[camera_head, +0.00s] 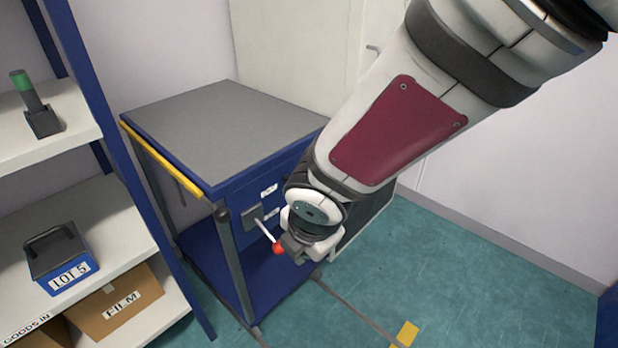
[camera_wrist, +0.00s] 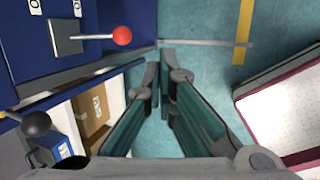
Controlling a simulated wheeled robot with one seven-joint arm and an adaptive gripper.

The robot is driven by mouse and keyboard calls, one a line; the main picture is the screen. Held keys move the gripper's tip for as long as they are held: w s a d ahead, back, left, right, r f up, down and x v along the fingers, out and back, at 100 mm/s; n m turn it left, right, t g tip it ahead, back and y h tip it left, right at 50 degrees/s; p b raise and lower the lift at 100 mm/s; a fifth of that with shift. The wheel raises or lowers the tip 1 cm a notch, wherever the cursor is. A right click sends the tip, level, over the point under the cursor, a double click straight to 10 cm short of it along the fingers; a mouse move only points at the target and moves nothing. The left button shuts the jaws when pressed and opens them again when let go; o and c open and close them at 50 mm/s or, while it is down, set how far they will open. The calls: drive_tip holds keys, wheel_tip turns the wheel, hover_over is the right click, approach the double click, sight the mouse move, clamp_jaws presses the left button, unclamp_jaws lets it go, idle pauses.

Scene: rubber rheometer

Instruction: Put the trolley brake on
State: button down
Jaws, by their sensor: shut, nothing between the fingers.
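The blue trolley (camera_head: 228,128) has a grey top and stands left of my arm. On its front panel is a brake lever (camera_head: 266,231) with a white rod and a red ball knob (camera_head: 279,249), set on a grey plate (camera_head: 252,217). In the head view the rod slants down to the right, and the knob shows beside my gripper (camera_head: 291,257). In the wrist view the red knob (camera_wrist: 122,36) is up and left of my gripper's fingertips (camera_wrist: 163,72), with a visible gap in the picture. My gripper is shut and empty.
Small labels (camera_head: 269,190) sit beside the lever plate. A black ball end (camera_wrist: 36,123) is at the trolley's corner. Shelves at left hold a LOT 5 box (camera_head: 62,262) and a FILM carton (camera_head: 118,302). The green floor (camera_head: 480,275) is clear at right.

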drive_tip(key=shift+s+d+r, duration=0.25)
drive_tip(key=shift+s+r, duration=0.15)
drive_tip(key=shift+r, duration=0.1)
drive_tip(key=shift+d, duration=0.1)
drive_tip(key=s+d+r+m+h, duration=0.25)
drive_tip(key=d+r+m, duration=0.25)
drive_tip(key=d+m, duration=0.3)
drive_tip(key=s+d+r+m+h, duration=0.1)
drive_tip(key=s+d+r+m, duration=0.2)
drive_tip(key=d+r+m, duration=0.55)
drive_tip(key=s+d+m+g+y, duration=0.1)
drive_tip(key=s+d+m+g, duration=0.15)
drive_tip(key=s+m, duration=0.45)
drive_tip(key=s+d+m+g+y, duration=0.1)
drive_tip(key=s+d+m, duration=0.35)
drive_tip(key=s, duration=0.45)
wheel_tip(320, 180, up, 23)
drive_tip(key=t+p, duration=0.3)
drive_tip(key=p, duration=1.8)
drive_tip(key=shift+w+a, duration=0.15)
drive_tip(key=shift+a, duration=0.25)
drive_tip(key=shift+t, duration=0.25)
